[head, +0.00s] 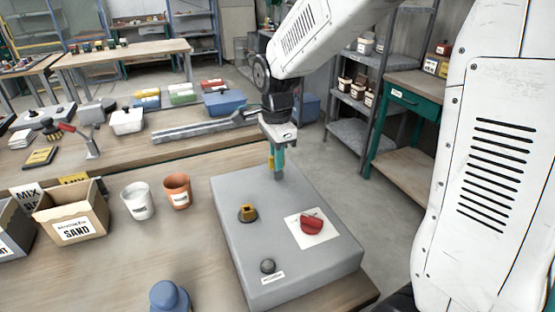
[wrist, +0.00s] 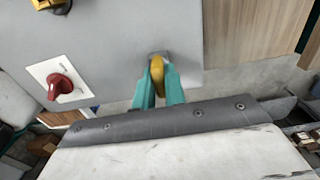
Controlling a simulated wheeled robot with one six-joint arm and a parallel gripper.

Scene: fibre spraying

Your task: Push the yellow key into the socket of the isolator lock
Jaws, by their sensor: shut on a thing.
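My gripper (head: 277,165) is above the far end of the grey box (head: 235,190), pointing down. Its teal fingers are shut on the yellow key (wrist: 157,74), which also shows as a thin yellow strip in the head view (head: 271,161). The key's lower end is at a small grey piece (wrist: 153,55) on the box; I cannot tell whether it sits in it or just above it. A yellow block on a dark round base (head: 247,212), likely the isolator lock, stands nearer on the box. Its socket opening cannot be made out.
A red rotary handle (head: 311,226) on a white plate and a dark round knob (head: 268,266) are also on the box. A white cup (head: 138,201), an orange cup (head: 177,191) and a sand carton (head: 72,214) stand to the left. The box top between fittings is clear.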

